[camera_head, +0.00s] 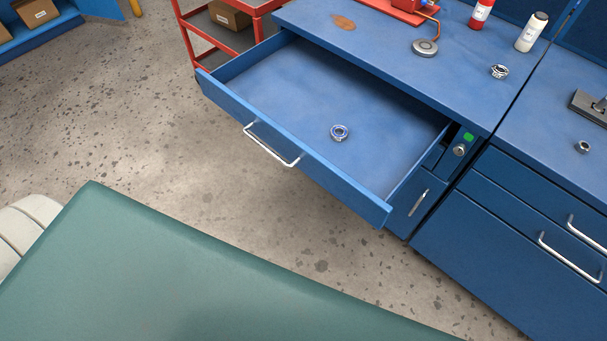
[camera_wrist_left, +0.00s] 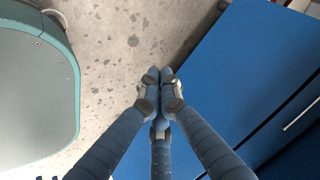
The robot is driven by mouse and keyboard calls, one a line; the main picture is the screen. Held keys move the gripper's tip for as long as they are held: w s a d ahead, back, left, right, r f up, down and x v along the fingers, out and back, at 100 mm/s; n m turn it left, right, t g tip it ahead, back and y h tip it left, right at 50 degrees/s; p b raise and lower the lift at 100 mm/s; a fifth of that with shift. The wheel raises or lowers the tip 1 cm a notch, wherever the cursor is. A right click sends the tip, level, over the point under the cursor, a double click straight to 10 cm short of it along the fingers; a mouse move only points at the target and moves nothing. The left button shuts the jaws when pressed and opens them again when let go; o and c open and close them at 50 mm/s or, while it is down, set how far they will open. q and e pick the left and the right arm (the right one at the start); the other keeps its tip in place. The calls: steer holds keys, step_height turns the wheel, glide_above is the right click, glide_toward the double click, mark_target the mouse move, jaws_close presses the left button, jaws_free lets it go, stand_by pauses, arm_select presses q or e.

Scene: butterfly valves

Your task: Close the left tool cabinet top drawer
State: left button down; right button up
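The top drawer (camera_head: 300,85) of the left blue tool cabinet (camera_head: 421,205) is pulled well out in the head view. Its white bar handle (camera_head: 270,145) is on the front panel, and a metal ring-like part (camera_head: 339,132) lies inside. No gripper shows in the head view. In the left wrist view, the fingers of my left gripper (camera_wrist_left: 160,75) have their tips together, with nothing visible between them. They show over the floor and the edge of a blue cabinet surface (camera_wrist_left: 235,75); contact cannot be told. My right gripper is not in view.
A second blue cabinet (camera_head: 480,235) with shut drawers stands at the right. The worktop (camera_head: 390,40) holds a red bottle (camera_head: 481,13), a white bottle (camera_head: 531,32) and small metal parts. A red shelf cart (camera_head: 216,45) stands behind the drawer. Floor (camera_head: 165,150) in front is clear.

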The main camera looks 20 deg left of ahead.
arm_select(q)
steer(key=w+r+m+t+h, duration=0.1)
steer(key=w+r+m+t, duration=0.5)
steer(key=r, duration=0.8)
steer(key=m+t+h+b, duration=0.1)
steer(key=m+t+h, duration=0.2)
steer(key=m+h, duration=0.35)
glide_toward(316, 174)
steer(key=shift+m+y, duration=0.85)
steer(key=shift+y, duration=0.1)
steer(key=p+x, duration=0.1)
steer(key=x, duration=0.3)
steer(key=d+r+p+x, duration=0.1)
steer(key=shift+w+d+p, duration=0.15)
steer(key=shift+w+p, duration=0.05)
steer(key=shift+p, duration=0.1)
steer(key=shift+w+d+f, duration=0.15)
steer(key=shift+w+d, duration=0.05)
steer(key=shift+w, duration=0.3)
